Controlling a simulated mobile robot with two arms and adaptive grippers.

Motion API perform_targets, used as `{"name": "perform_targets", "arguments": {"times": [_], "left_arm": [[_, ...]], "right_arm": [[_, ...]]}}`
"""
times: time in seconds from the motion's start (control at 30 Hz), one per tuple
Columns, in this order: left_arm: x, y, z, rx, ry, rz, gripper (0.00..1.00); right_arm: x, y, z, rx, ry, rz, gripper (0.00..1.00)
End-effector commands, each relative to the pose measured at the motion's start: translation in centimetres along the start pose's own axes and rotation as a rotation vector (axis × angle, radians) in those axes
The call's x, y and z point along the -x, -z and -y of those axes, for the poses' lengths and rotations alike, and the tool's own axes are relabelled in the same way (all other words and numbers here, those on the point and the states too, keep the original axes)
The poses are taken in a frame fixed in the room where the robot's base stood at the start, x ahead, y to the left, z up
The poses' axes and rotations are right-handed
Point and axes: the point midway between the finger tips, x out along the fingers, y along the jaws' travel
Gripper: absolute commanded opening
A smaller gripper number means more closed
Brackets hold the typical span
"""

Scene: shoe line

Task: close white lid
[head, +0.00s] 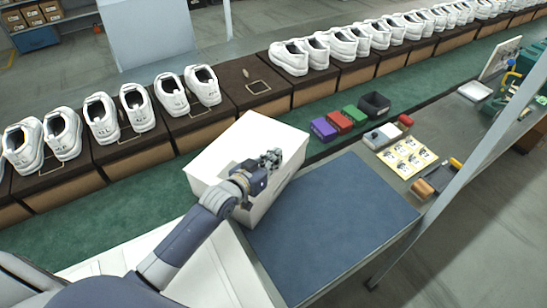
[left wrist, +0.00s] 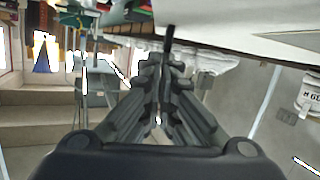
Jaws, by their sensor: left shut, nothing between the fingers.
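A white box with a white lid (head: 243,137) stands at the middle of the head view, beside a blue mat. Its top shows as a broad, flat white panel, and a white side face (head: 287,187) shows below on the right. My arm hides part of the near side, so I cannot tell whether the lid is fully down. My left gripper (head: 271,159) is over the right part of the box, shut and empty; I cannot tell whether it touches the lid. In the left wrist view its fingers (left wrist: 165,68) are together. My right gripper is not in view.
The blue mat (head: 335,225) is bare. Purple, red, green and black small bins (head: 340,122) stand behind it. A card of stickers (head: 407,157) and small tools lie at right. White shoes (head: 135,107) stand on brown boxes along the back. A grey post (head: 470,160) rises at right.

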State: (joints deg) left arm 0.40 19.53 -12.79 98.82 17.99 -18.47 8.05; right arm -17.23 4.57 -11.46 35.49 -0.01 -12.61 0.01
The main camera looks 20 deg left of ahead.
Motion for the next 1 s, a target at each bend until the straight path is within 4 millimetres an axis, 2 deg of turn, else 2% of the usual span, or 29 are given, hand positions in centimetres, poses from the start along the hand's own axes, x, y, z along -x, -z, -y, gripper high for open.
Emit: {"name": "perform_targets", "arguments": {"times": [0.13, 0.27, 0.57, 0.63, 1.0], "left_arm": [[0.0, -0.3, -0.1, 0.002, 0.000, 0.009, 0.00], [0.1, 0.4, -0.1, 0.002, 0.000, 0.008, 0.00], [0.1, 4.8, -0.2, 0.000, 0.001, 0.001, 0.00], [1.1, 3.8, -0.1, 0.000, 0.001, 0.004, 0.00], [7.3, 3.9, -0.3, 0.000, 0.000, 0.002, 0.00]], "right_arm": [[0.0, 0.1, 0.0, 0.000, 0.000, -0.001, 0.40], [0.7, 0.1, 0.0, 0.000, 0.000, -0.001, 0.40], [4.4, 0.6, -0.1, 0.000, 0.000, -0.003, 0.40], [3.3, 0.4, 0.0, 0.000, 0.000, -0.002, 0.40], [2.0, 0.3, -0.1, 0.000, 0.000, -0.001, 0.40]]}}
